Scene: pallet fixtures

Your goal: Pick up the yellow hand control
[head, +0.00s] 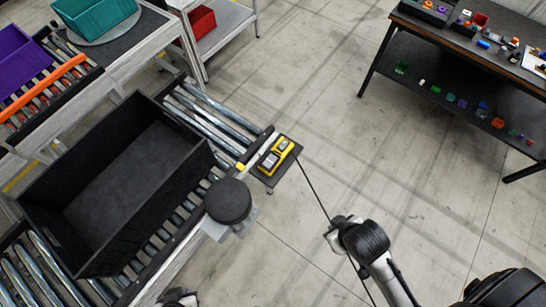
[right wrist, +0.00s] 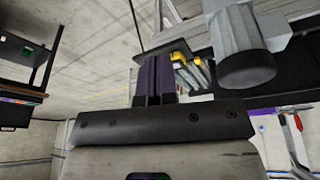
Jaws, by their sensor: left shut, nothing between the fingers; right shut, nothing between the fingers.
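The yellow hand control (head: 276,154) has dark buttons and lies on a small dark plate (head: 263,179) beside the end of the roller conveyor. A thin dark cable runs from near it toward the lower right. In the right wrist view, a little of the yellow control (right wrist: 180,57) shows beyond my right gripper (right wrist: 155,62). The right gripper's dark purple fingers are shut and empty, pointing toward the plate, apart from the control. My left gripper (head: 178,296) shows only in part at the bottom edge of the head view, shut, empty and well away from the control.
A black open crate (head: 60,165) sits on the rollers. A round black knob (head: 228,200) on a bracket stands close to the plate; its grey housing (right wrist: 240,45) looms right of my right fingers. A dark table (head: 420,35) with small parts stands far right. Floor between is clear.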

